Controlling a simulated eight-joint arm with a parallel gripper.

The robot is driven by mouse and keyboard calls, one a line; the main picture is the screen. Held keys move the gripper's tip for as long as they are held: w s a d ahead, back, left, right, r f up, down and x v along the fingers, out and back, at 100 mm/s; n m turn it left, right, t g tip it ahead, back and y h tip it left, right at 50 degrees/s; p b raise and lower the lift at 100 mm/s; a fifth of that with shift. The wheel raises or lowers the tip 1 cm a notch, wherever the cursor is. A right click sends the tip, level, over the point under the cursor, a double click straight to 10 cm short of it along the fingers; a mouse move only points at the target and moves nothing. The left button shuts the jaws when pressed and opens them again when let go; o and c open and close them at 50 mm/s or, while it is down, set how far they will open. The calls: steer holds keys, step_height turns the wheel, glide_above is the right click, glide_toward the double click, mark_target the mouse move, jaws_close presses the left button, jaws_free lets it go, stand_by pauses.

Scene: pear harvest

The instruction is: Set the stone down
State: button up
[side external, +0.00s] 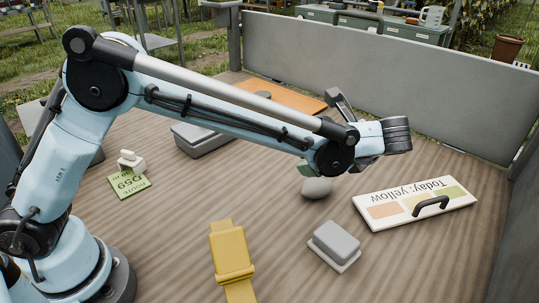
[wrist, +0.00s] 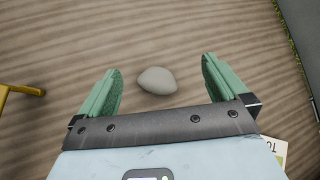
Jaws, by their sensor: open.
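A smooth grey stone (side external: 317,188) appears to rest on the brown wooden tabletop, just below the end of my arm. The wrist view shows the stone (wrist: 157,82) between my green fingers, with a clear gap on each side. My gripper (wrist: 162,66) is open and holds nothing. In the side view, my gripper (side external: 365,163) is mostly hidden behind my wrist, and only a bit of green finger shows.
A sign board (side external: 377,211) reading "Today: yellow" with a black handle lies right of the stone. A grey block (side external: 336,241) and a yellow object (side external: 231,254) lie nearer the front. A green card (side external: 128,184) lies left. A grey wall (side external: 330,55) closes the back.

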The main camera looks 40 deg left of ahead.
steer(key=s+a+r+n+t+h, duration=0.1)
steer(key=s+a+n+t+h, duration=0.2)
steer(key=s+a+n+h, duration=0.5)
steer(key=s+a+n, duration=0.7)
steer(key=s+n, duration=0.2)
steer(key=n, duration=0.1)
steer(key=shift+a+r+h, duration=0.25)
steer(key=shift+h, duration=0.15)
